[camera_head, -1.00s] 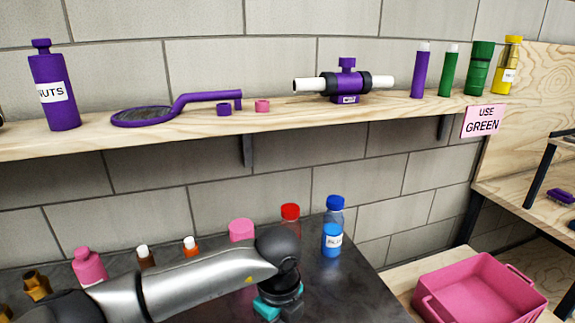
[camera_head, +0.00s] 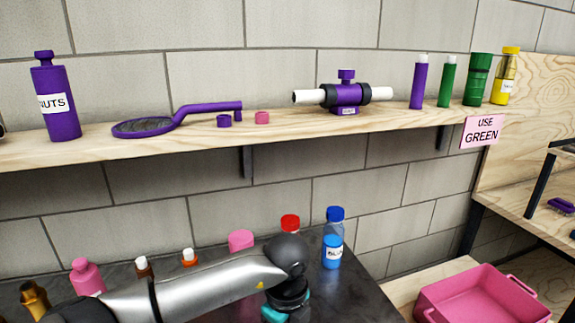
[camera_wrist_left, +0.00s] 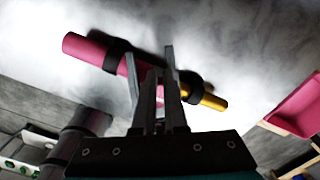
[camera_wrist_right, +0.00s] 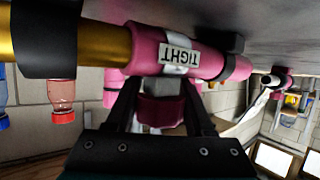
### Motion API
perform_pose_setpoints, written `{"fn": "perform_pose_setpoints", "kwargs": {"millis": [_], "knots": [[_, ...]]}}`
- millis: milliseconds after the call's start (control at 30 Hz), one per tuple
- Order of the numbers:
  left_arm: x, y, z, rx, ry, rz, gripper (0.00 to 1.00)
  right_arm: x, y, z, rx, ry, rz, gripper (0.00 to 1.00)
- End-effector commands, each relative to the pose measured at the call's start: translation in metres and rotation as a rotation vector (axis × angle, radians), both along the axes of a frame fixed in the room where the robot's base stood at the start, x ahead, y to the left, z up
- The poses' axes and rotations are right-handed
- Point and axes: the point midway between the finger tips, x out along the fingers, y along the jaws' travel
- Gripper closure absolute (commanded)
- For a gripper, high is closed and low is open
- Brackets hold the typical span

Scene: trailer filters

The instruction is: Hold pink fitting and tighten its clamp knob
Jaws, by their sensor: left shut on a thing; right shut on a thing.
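The pink fitting (camera_wrist_right: 190,55) has a white TIGHT label, black bands and a gold pipe (camera_wrist_right: 100,42) at one end. It also shows in the left wrist view (camera_wrist_left: 85,48), against a grey surface. My left gripper (camera_wrist_left: 153,75) is shut on the fitting's middle, between its black bands. My right gripper (camera_wrist_right: 160,98) is shut on the dark pink clamp knob (camera_wrist_right: 162,112), beside the label. In the head view the left arm reaches over the dark counter; the fitting and the right gripper do not show there.
A red-capped bottle (camera_head: 290,223) and a blue bottle (camera_head: 333,240) stand behind my left arm. A pink bottle (camera_head: 86,277) stands at left. A wooden shelf (camera_head: 290,125) holds a purple fitting (camera_head: 345,95). A pink crate (camera_head: 480,300) is at right.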

Motion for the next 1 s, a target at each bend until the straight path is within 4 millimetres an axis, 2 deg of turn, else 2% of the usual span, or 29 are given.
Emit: {"fn": "perform_pose_setpoints", "kwargs": {"millis": [33,500,1000], "knots": [[-0.005,-0.012,0.002,-0.029,0.008,-0.017,1.0,-0.001,0.007,0.002,0.009,0.0,0.011,1.0],[0.003,-0.008,0.005,-0.029,0.006,-0.016,1.0,-0.001,0.006,0.002,0.008,0.0,0.011,1.0],[0.004,-0.004,0.058,-0.019,0.005,-0.011,1.0,-0.001,0.002,0.0,0.002,0.001,0.005,1.0]]}}
